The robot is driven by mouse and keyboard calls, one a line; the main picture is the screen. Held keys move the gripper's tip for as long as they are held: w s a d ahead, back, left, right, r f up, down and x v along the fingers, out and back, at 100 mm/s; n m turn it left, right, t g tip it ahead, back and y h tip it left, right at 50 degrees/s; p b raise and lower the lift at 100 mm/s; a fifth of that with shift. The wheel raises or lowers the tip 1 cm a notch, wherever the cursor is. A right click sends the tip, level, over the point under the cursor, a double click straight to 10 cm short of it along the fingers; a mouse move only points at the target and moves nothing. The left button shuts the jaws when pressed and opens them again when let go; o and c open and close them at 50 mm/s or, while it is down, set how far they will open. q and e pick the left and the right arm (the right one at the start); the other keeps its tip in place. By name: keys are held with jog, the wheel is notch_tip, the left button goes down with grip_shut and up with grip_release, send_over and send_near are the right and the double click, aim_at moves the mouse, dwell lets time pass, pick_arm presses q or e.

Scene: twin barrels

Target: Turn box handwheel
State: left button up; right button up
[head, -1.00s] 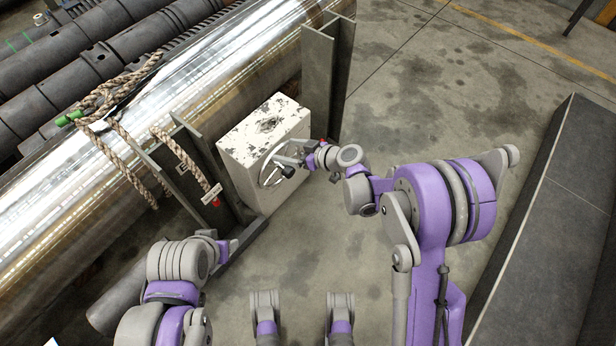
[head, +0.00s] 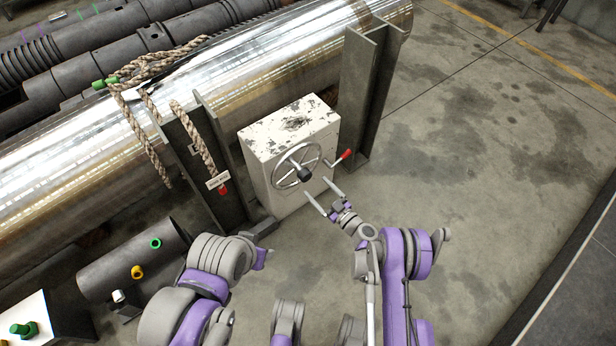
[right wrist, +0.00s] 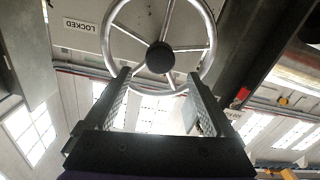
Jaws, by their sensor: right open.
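The white box (head: 262,180) with a worn, chipped top stands on the floor in front of the large shiny pipe. The silver handwheel (head: 304,175), with a black hub, is on its front face. A red-tipped lever (head: 346,154) sticks out to the right of the wheel. My right gripper (head: 317,189) is open and empty, just below and in front of the wheel, pointing at it. In the right wrist view the handwheel (right wrist: 160,58) shows beyond and between the spread fingers (right wrist: 158,80), apparently not touching.
Dark steel posts (head: 362,100) flank the box. A rope (head: 150,125) hangs over the shiny pipe (head: 100,150), with a tag at its end. A "LOCKED" label (right wrist: 80,25) shows near the wheel. A dark pipe piece (head: 130,270) lies at left. The floor at right is clear.

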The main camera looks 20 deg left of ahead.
aim_at(307, 178)
jog(key=x, duration=0.7)
jog(key=shift+w+a+b, duration=0.15)
jog(key=shift+b, duration=0.25)
grip_shut()
